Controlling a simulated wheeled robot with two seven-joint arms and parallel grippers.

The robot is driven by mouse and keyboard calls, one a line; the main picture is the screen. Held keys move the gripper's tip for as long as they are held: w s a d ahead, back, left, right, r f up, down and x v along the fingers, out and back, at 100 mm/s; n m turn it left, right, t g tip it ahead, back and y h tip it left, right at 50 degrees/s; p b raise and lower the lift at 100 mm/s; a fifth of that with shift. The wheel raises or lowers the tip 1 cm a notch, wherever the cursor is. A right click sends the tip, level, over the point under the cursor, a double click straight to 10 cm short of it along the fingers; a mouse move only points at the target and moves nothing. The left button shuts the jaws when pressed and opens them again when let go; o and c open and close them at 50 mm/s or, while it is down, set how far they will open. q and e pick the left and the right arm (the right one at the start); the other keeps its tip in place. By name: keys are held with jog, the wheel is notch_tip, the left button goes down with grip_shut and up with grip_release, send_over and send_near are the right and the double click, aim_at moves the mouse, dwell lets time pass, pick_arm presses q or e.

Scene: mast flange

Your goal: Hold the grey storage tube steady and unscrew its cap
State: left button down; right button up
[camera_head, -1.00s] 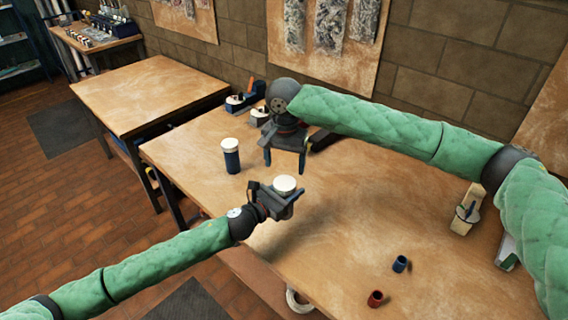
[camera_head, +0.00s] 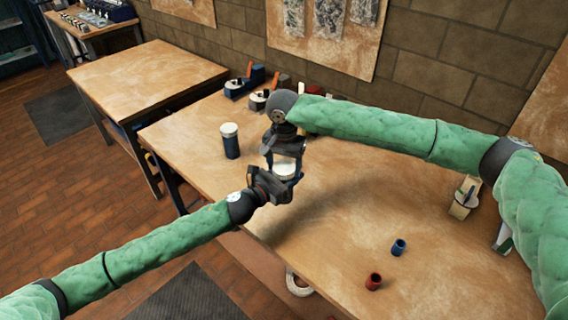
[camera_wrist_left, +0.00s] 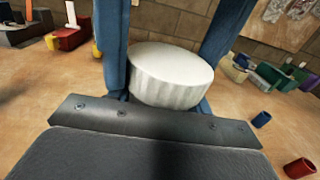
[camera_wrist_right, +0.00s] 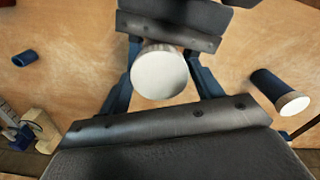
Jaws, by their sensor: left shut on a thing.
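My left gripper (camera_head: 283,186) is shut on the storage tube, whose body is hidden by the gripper. Its white ribbed cap (camera_wrist_left: 172,75) sits upright above the left gripper's dark palm and also shows in the head view (camera_head: 284,168). My right gripper (camera_head: 284,162) is directly above, pointing down. Its blue fingers stand on either side of the cap, and in the right wrist view (camera_wrist_right: 160,80) they look apart from it, so it is open. Whether either finger touches the cap is hard to tell.
A dark blue tube with a white lid (camera_head: 230,141) stands on the wooden table (camera_head: 350,220) to the left. A small blue cup (camera_head: 398,247) and a red cup (camera_head: 373,281) are at the front right. Tape dispensers (camera_head: 245,82) stand at the back. The table's middle is clear.

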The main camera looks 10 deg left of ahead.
jog(key=c, duration=0.6)
jog(key=o, duration=1)
jog(key=shift+r, duration=0.1)
